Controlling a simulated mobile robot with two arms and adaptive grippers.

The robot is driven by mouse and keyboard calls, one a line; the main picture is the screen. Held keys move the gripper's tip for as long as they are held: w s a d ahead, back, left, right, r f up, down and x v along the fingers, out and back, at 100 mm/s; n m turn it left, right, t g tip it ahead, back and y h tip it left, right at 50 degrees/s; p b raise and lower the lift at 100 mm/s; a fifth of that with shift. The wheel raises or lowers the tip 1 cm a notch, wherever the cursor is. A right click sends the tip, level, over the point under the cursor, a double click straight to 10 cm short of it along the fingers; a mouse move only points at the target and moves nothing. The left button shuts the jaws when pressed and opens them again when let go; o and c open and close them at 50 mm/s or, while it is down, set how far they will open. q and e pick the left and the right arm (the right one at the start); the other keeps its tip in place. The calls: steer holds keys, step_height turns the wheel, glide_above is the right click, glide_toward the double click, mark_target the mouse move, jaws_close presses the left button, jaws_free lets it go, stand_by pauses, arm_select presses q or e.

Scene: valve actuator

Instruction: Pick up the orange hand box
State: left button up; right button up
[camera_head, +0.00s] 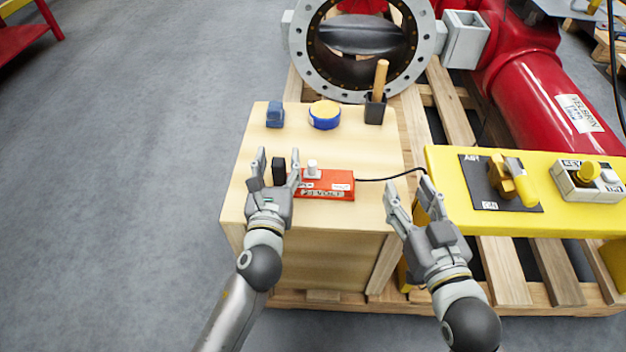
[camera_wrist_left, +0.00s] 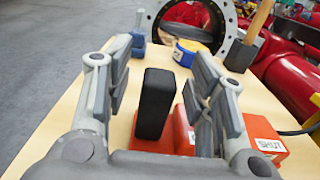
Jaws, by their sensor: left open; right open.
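The orange hand box (camera_head: 328,186) lies on the wooden crate top, with white labels, a pale knob on top and a black cable leaving its right side. A black upright block (camera_head: 279,171) stands at its left end. My left gripper (camera_head: 278,158) is open over that left end. In the left wrist view, the black block (camera_wrist_left: 154,104) stands between the open fingers (camera_wrist_left: 160,85), apart from both, and parts of the orange box (camera_wrist_left: 262,138) show below and to the right. My right gripper (camera_head: 408,190) is open and empty, right of the crate top's front corner.
A blue block (camera_head: 275,115), a blue-and-yellow round tin (camera_head: 324,115) and a dark holder (camera_head: 375,110) with a wooden handle stand at the back of the crate top (camera_head: 250,150). A yellow bench (camera_head: 560,212) with valve controls stands right. A large flanged red valve stands behind.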

arm_select(q)
steer(key=shift+w, duration=0.2)
jaws_close()
stand_by(0.4)
step_height(320, 180, up, 9)
steer(key=shift+r, duration=0.1)
steer(key=shift+f, duration=4.15)
